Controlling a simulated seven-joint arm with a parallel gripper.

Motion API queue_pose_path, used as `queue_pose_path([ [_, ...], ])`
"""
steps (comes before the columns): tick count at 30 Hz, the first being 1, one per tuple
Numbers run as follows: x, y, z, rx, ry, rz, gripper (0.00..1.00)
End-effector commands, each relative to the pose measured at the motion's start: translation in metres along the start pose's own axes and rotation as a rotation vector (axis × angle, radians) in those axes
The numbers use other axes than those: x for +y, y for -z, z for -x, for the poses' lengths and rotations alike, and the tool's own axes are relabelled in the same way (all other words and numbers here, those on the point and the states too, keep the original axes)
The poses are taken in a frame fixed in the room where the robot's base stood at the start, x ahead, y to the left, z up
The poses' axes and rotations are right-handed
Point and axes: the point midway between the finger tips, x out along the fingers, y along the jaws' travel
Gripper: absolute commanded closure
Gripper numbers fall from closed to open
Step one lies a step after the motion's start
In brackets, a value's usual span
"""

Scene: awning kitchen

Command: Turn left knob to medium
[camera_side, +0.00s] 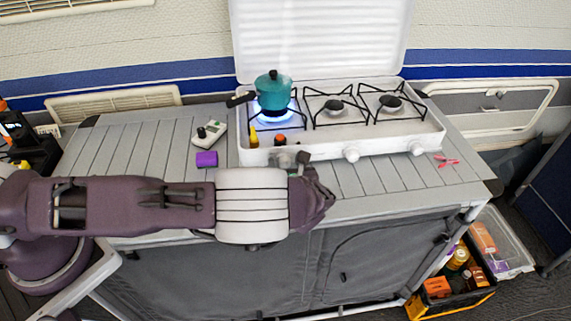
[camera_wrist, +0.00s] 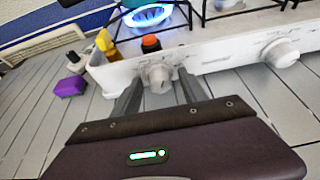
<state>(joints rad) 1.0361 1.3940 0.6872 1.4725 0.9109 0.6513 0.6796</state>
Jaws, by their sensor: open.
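The left knob (camera_wrist: 157,79) is a white dial on the front of the white stove (camera_side: 390,135). In the wrist view my gripper (camera_wrist: 159,82) is open, with one finger on each side of this knob; I cannot tell if they touch it. In the side view my gripper (camera_side: 298,160) is at the stove's front left, and the knob (camera_side: 284,160) is partly hidden there. The left burner burns with a blue flame (camera_side: 274,115), also seen in the wrist view (camera_wrist: 148,16), under a teal pot (camera_side: 272,92).
The middle knob (camera_side: 352,154) and right knob (camera_side: 416,149) sit further right. Yellow (camera_side: 254,138) and orange-topped (camera_side: 280,140) items stand by the stove's front left. A purple block (camera_side: 207,159), a white-green device (camera_side: 209,133) and pink item (camera_side: 446,161) lie on the slatted counter.

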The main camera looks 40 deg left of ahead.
Motion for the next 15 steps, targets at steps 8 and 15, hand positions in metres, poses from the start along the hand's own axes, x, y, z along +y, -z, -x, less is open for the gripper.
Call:
queue_pose_path([
  [8,0.0003,0.0,-0.0006,0.0,-0.001,0.001,0.63],
  [15,0.0004,0.0,-0.0004,0.001,-0.001,0.002,1.0],
])
